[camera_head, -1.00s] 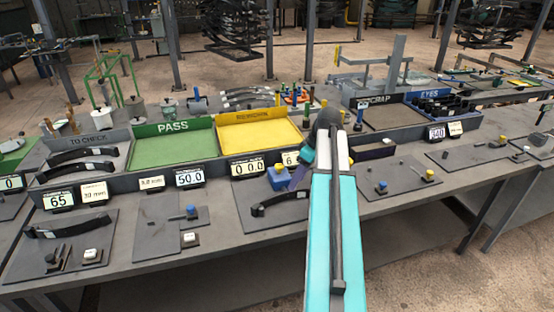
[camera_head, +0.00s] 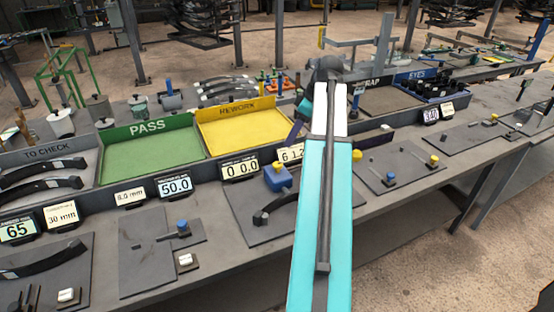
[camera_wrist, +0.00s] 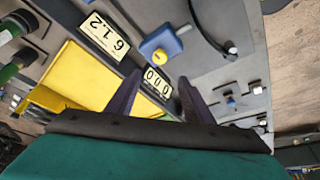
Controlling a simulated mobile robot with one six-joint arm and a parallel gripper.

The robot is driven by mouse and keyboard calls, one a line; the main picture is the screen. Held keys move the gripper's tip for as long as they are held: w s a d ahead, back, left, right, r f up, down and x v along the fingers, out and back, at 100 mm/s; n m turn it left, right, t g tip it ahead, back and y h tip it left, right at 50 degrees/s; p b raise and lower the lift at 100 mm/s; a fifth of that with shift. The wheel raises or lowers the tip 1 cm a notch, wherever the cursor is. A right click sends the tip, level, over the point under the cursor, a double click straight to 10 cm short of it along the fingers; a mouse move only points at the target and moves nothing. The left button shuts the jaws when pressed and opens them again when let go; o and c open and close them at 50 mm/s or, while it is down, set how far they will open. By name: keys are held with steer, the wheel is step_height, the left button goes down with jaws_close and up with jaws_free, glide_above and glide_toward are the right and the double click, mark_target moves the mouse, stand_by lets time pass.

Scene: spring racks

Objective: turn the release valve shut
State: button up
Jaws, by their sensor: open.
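No part in view is labelled as the release valve. A blue block with a yellow knob (camera_head: 276,178) stands on a dark plate at the bench front, left of my arm; it also shows in the wrist view (camera_wrist: 161,43). I cannot tell whether the knob is the valve or how it is turned. My gripper (camera_wrist: 160,77) is open, its two dark fingers apart with nothing between them. It hangs over the bench near the number displays, with the blue block beyond its fingertips in the wrist view. In the head view my arm hides most of the gripper.
Displays reading 00.0 (camera_head: 240,167) and 61.2 (camera_head: 291,153) stand behind the block. A dark curved spring (camera_head: 274,208) lies before it. Green PASS (camera_head: 150,157) and yellow REWORK (camera_head: 242,126) trays lie behind. Plates with small levers (camera_head: 396,165) are to the right.

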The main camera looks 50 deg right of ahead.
mark_target(278, 164)
steer(key=shift+d+f, duration=0.1)
stand_by(0.3)
steer(key=shift+p+x, duration=1.7)
steer(key=shift+x, duration=5.1)
steer(key=c, duration=1)
